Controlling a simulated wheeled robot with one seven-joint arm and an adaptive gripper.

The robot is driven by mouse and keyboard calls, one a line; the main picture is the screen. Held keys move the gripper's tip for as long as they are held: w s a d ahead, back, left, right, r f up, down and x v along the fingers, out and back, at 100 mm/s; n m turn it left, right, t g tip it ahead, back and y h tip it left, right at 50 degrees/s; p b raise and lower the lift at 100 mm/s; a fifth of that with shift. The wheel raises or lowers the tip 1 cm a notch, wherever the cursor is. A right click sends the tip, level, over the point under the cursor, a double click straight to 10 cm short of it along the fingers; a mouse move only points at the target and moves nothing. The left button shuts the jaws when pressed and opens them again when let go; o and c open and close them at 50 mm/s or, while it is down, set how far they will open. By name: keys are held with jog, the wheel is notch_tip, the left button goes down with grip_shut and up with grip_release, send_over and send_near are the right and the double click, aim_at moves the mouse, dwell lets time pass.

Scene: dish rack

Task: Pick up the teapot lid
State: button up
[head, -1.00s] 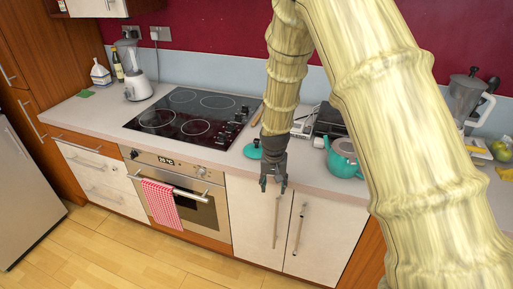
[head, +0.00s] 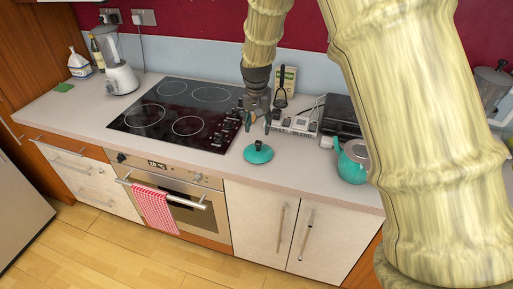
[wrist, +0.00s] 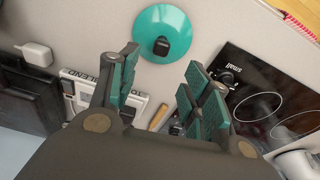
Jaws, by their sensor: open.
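The teal teapot lid (head: 258,153) with a dark knob lies on the counter, just right of the hob's front right corner. It also shows in the wrist view (wrist: 147,28) at the top middle, beyond the fingertips. My gripper (head: 257,122) is open and empty. In the head view it is behind the lid, near the hob's right edge, and apart from it. Its two teal-padded fingers (wrist: 160,85) are spread in the wrist view. The teal teapot (head: 351,165) stands on the counter to the right, partly hidden by my arm.
The black hob (head: 180,112) is left of the lid. Behind the lid are a grey-white boxy item (head: 293,125) and a dark appliance (head: 340,117). A blender (head: 118,70) stands at the far left. The counter (head: 215,166) in front of the lid is clear.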

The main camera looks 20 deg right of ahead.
aim_at(258, 142)
jog(key=shift+s+f, duration=0.2)
jog(key=shift+f, duration=0.15)
jog(key=f, duration=0.1)
jog(key=w+f, duration=0.1)
jog(key=f, duration=0.1)
jog(key=shift+w+d+p, duration=0.15)
jog(key=shift+w+p, duration=0.05)
jog(key=shift+p, duration=0.2)
jog(key=shift+f, duration=0.1)
jog(key=shift+s+p, duration=0.4)
jog(key=shift+s, duration=0.05)
jog(key=shift+w+f+p, duration=0.2)
jog(key=shift+f+p, duration=0.95)
jog(key=shift+f, duration=1.4)
grip_shut()
